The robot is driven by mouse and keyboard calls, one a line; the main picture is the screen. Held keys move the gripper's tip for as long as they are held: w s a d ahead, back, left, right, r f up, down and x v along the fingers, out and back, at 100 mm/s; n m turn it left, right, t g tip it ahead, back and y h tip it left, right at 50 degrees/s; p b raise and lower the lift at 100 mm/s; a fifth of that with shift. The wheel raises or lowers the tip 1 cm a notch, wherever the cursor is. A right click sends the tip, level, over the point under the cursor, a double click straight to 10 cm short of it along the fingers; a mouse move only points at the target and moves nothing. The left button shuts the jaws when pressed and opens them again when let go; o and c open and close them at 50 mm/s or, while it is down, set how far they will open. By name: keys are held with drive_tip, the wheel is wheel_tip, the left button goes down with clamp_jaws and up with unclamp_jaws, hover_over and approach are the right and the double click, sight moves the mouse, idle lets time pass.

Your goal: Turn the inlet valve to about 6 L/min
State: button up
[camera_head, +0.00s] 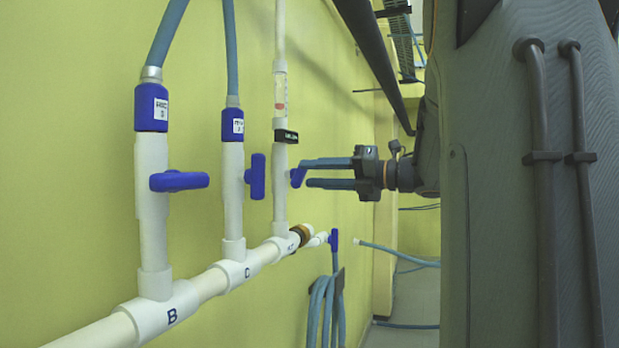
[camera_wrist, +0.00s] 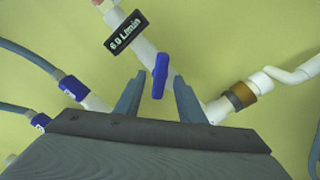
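The inlet valve has a blue handle (camera_wrist: 160,76) on a white vertical pipe. It also shows in the head view (camera_head: 298,177), at the third riser. A black readout (camera_wrist: 126,32) above it appears to read 6.0 L/min. In the head view the readout (camera_head: 286,136) is too small to read. My gripper (camera_head: 306,174) reaches in from the right with its two fingers spread. In the wrist view, my gripper (camera_wrist: 158,86) is open, with one finger on each side of the handle and gaps visible on both sides.
Two other risers with blue handles, one horizontal (camera_head: 179,181) and one upright (camera_head: 255,177), stand to the left on a white manifold (camera_head: 208,285). A flow tube (camera_head: 280,92) is above the readout. A coiled blue hose (camera_head: 326,310) hangs below. The yellow-green wall is close behind.

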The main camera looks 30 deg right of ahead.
drive_tip(key=b+v, duration=0.1)
drive_tip(key=v, duration=0.5)
drive_tip(key=shift+b, duration=0.35)
idle(0.4)
